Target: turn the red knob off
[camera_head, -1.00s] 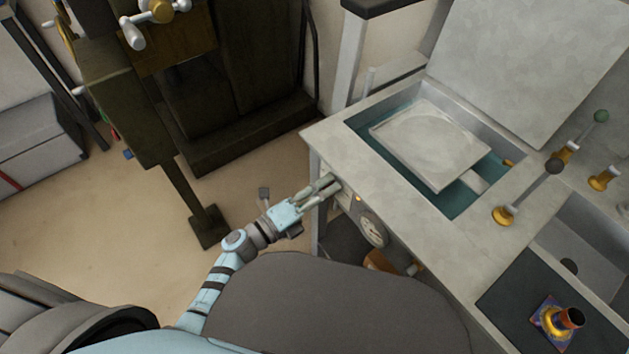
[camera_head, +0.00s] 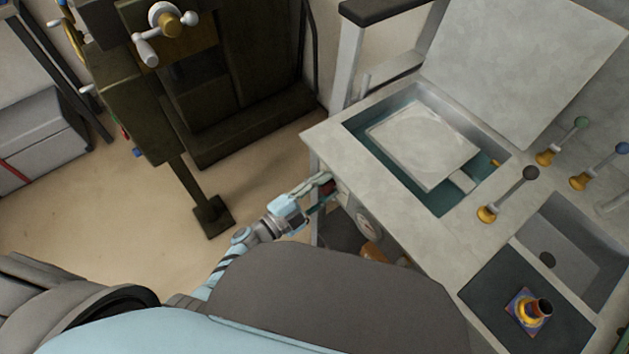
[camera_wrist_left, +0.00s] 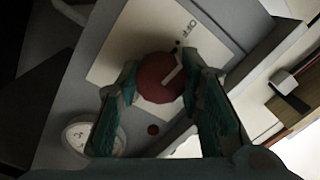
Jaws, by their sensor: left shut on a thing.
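The red knob (camera_wrist_left: 158,82) is round, with a white pointer line angled up and right in the left wrist view. It sits on a pale plate (camera_wrist_left: 130,40) marked OFF, with small dark dots near the lettering. My left gripper (camera_wrist_left: 161,68) has one green-padded finger on each side of the knob and is shut on it. My right gripper is not in view.
A round gauge (camera_wrist_left: 80,138) sits on the same panel; it also shows in the head view (camera_head: 367,225). The grey bench top (camera_head: 400,190) overhangs the panel, with a sunken basin and levers (camera_head: 508,195). A dark machine (camera_head: 240,90) stands back left; open floor lies between.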

